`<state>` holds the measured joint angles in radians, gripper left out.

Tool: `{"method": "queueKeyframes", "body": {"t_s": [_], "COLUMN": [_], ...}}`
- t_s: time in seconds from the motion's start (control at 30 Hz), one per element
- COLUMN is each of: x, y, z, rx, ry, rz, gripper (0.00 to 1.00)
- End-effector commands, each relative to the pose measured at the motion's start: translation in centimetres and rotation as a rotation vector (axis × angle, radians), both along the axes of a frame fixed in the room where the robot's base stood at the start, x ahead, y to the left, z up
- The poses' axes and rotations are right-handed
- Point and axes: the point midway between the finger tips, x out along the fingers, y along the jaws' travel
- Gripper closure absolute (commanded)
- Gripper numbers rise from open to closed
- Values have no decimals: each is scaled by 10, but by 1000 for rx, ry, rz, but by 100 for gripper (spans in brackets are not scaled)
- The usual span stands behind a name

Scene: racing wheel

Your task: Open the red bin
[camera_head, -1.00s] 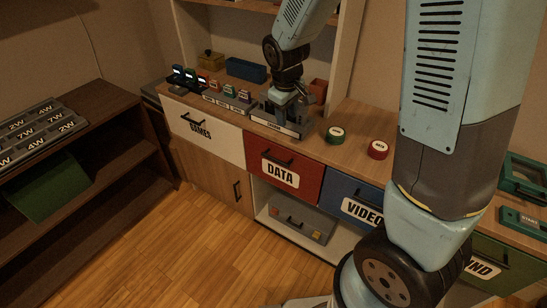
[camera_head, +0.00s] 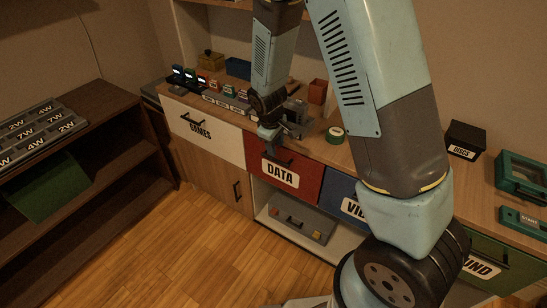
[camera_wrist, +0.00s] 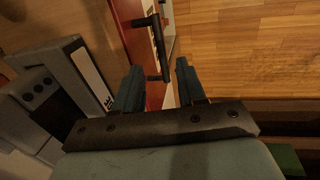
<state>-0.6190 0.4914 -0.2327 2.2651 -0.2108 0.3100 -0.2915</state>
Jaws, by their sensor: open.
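The red drawer (camera_head: 299,180) labelled DATA is closed in the cabinet front, between the white GAMES drawer and the blue VIDEO drawer. Its black bar handle (camera_head: 284,161) is near the top of the face. My gripper (camera_head: 268,138) is at the drawer's upper left edge, pointing down. In the wrist view my gripper (camera_wrist: 158,80) is open and empty. The handle (camera_wrist: 154,48) runs down the picture, and its lower end reaches between the fingertips. I cannot tell whether they touch. The red face (camera_wrist: 138,45) shows beside the handle.
A dark shelf unit (camera_head: 95,150) stands left. The wooden floor (camera_head: 180,255) in front is clear.

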Motion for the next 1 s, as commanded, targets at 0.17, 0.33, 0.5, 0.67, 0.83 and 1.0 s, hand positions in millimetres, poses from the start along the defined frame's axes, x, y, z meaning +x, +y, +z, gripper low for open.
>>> {"method": "queueKeyframes", "body": {"t_s": [0.17,0.33,0.5,0.67,0.83,1.0], "x": [3,7,9,10,11,11], "y": [-4,-6,-8,-8,-8,-8], "z": [-26,-47,-62,-68,-69,-69], "rx": [-2,-1,-2,0,0,0], "ry": [3,2,1,0,0,0], "rz": [-1,0,0,0,0,1], "gripper": [60,60,60,60,60,64]}}
